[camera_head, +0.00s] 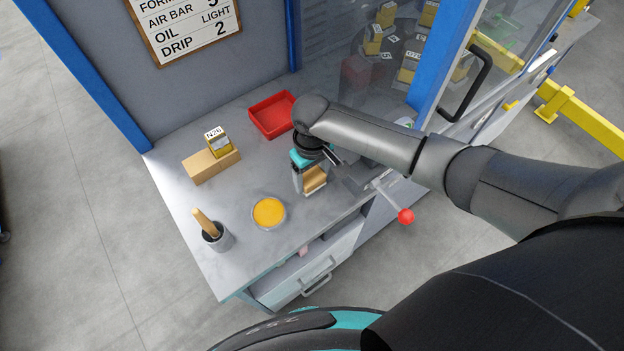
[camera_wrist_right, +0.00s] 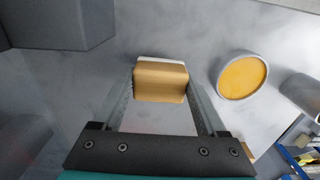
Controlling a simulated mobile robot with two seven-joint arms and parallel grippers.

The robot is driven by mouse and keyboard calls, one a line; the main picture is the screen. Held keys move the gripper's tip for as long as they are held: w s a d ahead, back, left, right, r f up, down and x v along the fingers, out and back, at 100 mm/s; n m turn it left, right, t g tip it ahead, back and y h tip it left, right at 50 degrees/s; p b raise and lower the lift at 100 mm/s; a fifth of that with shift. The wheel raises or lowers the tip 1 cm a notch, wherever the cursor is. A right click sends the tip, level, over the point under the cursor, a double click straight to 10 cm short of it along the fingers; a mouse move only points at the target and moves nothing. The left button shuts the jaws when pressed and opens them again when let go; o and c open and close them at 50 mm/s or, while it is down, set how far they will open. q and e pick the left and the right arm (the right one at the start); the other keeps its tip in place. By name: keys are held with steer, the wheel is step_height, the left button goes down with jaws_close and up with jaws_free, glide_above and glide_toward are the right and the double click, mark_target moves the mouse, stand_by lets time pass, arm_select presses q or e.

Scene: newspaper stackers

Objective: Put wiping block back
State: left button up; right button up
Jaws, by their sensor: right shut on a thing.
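The wiping block (camera_head: 314,179) is a tan block with a white layer along one side. It sits between the fingers of my right gripper (camera_head: 308,180), over the right part of the grey workbench (camera_head: 250,180). In the right wrist view the block (camera_wrist_right: 160,82) shows between the two fingers of the same gripper (camera_wrist_right: 158,90), which is shut on it. I cannot tell whether the block touches the bench top. My left gripper is not in view.
A round dish of yellow material (camera_head: 269,212) lies left of the gripper. A cup with a wooden handle (camera_head: 215,236) stands near the front left. A wooden block (camera_head: 208,166), a labelled piece (camera_head: 218,144) and a red tray (camera_head: 272,130) are behind. A red-knobbed lever (camera_head: 405,216) is right.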

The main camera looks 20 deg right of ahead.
mark_target(312, 176)
steer(key=shift+f, duration=0.9)
steer(key=o, duration=1.1)
step_height(312, 176, up, 12)
steer(key=shift+r+p, duration=0.1)
steer(key=shift+p, duration=0.75)
